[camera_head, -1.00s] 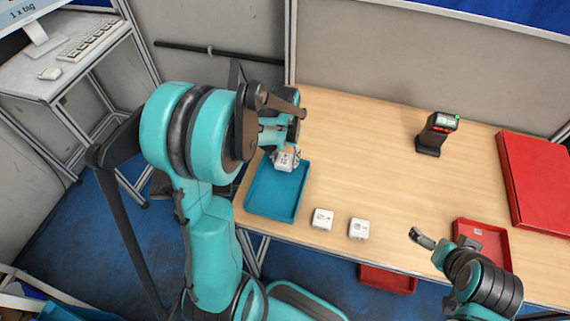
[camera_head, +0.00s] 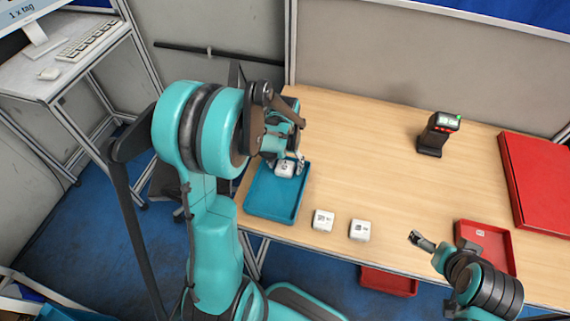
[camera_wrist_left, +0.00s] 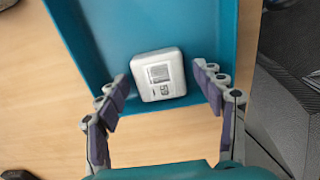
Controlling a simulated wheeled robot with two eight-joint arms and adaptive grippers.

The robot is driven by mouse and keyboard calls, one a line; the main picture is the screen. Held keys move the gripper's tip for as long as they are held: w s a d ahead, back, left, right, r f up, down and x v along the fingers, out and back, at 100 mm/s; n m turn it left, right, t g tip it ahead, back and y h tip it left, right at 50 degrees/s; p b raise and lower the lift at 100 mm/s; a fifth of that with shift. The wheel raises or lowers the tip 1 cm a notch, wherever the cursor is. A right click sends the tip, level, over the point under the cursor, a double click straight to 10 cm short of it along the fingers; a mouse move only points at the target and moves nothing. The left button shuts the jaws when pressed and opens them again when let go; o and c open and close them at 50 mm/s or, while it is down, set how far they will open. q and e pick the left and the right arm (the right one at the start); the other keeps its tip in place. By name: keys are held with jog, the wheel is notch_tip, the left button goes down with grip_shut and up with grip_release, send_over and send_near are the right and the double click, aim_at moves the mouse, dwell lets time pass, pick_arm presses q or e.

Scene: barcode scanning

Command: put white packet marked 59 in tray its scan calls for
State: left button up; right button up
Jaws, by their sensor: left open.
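The white packet marked 59 (camera_wrist_left: 159,75) lies label up in the blue tray (camera_wrist_left: 90,45), near one of its walls. In the head view the packet (camera_head: 284,169) shows at the far end of the blue tray (camera_head: 272,205). My left gripper (camera_wrist_left: 165,90) is open, with its fingers apart on either side of the packet and clear of it. In the head view the left gripper (camera_head: 284,164) is over the tray's far end. My right gripper (camera_head: 422,241) is near the table's front edge; its fingers are too small to read. A red tray (camera_head: 488,237) stands at the right.
Two other white packets (camera_head: 323,220) (camera_head: 359,231) lie on the table right of the blue tray. A black scanner (camera_head: 437,133) with a lit display stands at the back. A large red box (camera_head: 540,180) lies at the right. The table's middle is clear.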

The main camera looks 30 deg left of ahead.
aim_at(285, 166)
pick_arm(q)
notch_tip(285, 166, up, 12)
jog(key=p, duration=0.3)
jog(key=s+d+r+m+t, duration=0.2)
jog(key=s+d+r+t, duration=0.4)
jog(key=s+d, duration=0.4)
jog(key=shift+s+d+r+m+t, duration=0.2)
jog(key=shift+s+d+m+t, duration=0.1)
jog(key=shift+s+t, duration=0.25)
jog(key=shift+w, duration=0.1)
notch_tip(285, 166, down, 10)
jog(key=b, duration=0.9)
jog(key=shift+r, duration=0.4)
